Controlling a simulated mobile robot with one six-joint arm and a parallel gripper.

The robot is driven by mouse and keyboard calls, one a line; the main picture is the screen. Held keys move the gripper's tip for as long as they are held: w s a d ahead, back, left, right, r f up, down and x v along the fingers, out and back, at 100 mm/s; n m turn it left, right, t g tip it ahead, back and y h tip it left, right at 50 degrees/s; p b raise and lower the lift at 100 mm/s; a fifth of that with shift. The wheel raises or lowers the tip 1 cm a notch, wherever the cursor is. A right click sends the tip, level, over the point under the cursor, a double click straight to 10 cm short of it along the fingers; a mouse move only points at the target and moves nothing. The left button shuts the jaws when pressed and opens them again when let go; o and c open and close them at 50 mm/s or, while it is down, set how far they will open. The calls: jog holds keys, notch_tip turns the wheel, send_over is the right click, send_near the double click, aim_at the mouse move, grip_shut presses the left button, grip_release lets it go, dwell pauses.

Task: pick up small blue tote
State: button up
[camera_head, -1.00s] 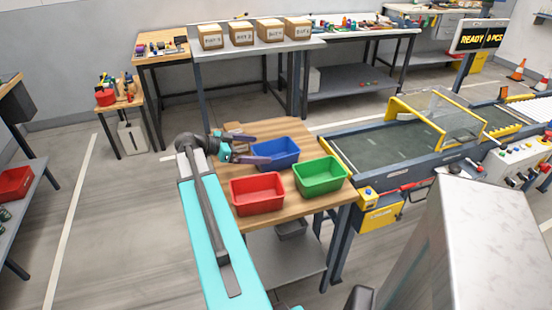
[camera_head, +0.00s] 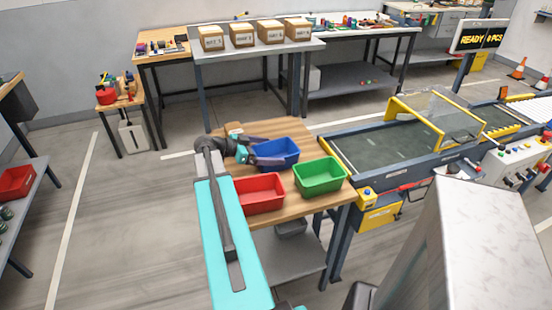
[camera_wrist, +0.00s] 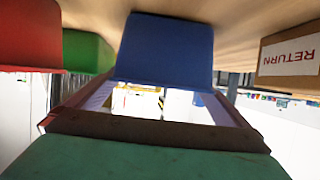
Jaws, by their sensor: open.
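The small blue tote (camera_head: 281,155) stands on the wooden table, behind the red and green totes. It also shows large in the wrist view (camera_wrist: 165,48), which looks upside down. My gripper (camera_head: 288,151) is open and reaches in from the left at the blue tote. In the head view one finger lies along its far side and the other across its near side. In the wrist view the fingers of my gripper (camera_wrist: 159,92) lie to either side of the tote, near its rim. I cannot tell whether they touch it.
A red tote (camera_head: 262,193) and a green tote (camera_head: 320,175) stand close in front on the wooden table (camera_head: 290,212). A cardboard box marked RETURN (camera_wrist: 289,58) is beside the blue tote. A conveyor (camera_head: 385,145) runs to the right.

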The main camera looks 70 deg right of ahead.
aim_at(276, 151)
jog(key=shift+p+x, duration=0.35)
jog(key=shift+x, duration=1.15)
jog(key=c, duration=1)
jog(key=shift+c, duration=0.2)
jog(key=shift+r, duration=0.15)
notch_tip(276, 151, up, 10)
jog(key=b, duration=0.2)
